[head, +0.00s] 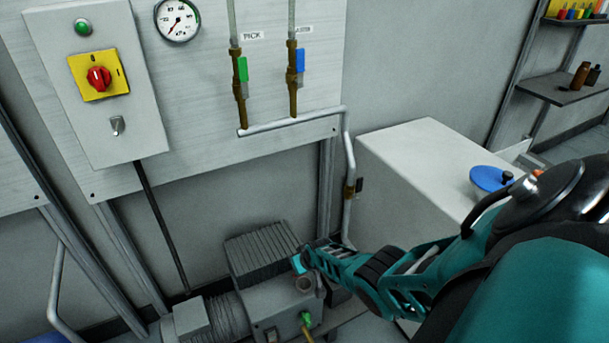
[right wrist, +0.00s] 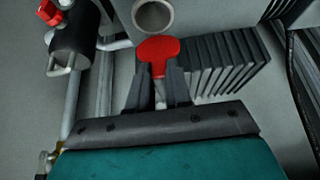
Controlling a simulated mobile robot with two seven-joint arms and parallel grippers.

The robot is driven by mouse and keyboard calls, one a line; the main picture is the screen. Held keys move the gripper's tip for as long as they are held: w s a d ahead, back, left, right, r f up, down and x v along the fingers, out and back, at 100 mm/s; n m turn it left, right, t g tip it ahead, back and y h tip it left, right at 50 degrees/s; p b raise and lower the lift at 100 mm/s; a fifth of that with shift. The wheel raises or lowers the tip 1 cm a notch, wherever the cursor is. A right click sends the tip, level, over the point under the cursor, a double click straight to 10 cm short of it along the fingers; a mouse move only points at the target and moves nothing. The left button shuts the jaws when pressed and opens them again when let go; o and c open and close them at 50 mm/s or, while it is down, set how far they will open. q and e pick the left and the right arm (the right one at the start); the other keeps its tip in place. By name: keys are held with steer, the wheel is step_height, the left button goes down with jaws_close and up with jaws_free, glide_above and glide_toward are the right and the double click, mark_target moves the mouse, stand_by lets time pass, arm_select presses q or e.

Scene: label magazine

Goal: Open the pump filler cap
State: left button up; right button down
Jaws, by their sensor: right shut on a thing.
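The pump (head: 262,262) is a grey ribbed machine low against the wall. A red winged cap (right wrist: 158,50), which looks like the filler cap, is between the fingers of my right gripper (right wrist: 158,85). My right gripper is shut on it. In the head view my right gripper (head: 305,262) is over the right end of the pump, and the red cap is hidden. A round grey open-ended pipe (right wrist: 153,16) is just beyond the cap; it also shows in the head view (head: 305,285). I cannot tell whether the cap is still seated. My left gripper is not in view.
A pale cabinet (head: 415,165) with a blue lid (head: 490,179) stands right of the pump. A vertical pipe (head: 349,185) runs down between them. A control box (head: 98,80) with a red switch is on the wall. A black cylinder (right wrist: 75,40) with red parts is left of the gripper.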

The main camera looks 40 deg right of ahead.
arm_select(q)
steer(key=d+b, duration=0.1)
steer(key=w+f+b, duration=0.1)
steer(key=b, duration=0.1)
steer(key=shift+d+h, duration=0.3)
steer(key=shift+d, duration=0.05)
arm_select(e)
steer(key=w, duration=0.1)
steer(key=w+d, duration=0.1)
steer(key=w, duration=0.2)
steer(key=shift+w+d+r, duration=0.1)
steer(key=shift+d+r, duration=0.15)
steer(key=shift+r, duration=0.05)
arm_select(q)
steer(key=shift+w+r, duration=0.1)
arm_select(e)
steer(key=shift+w, duration=0.1)
steer(key=c, duration=1.1)
jaws_free()
steer(key=shift+f, duration=0.15)
steer(key=shift+o, duration=0.3)
steer(key=shift+s+a, duration=0.1)
steer(key=shift+s, duration=0.1)
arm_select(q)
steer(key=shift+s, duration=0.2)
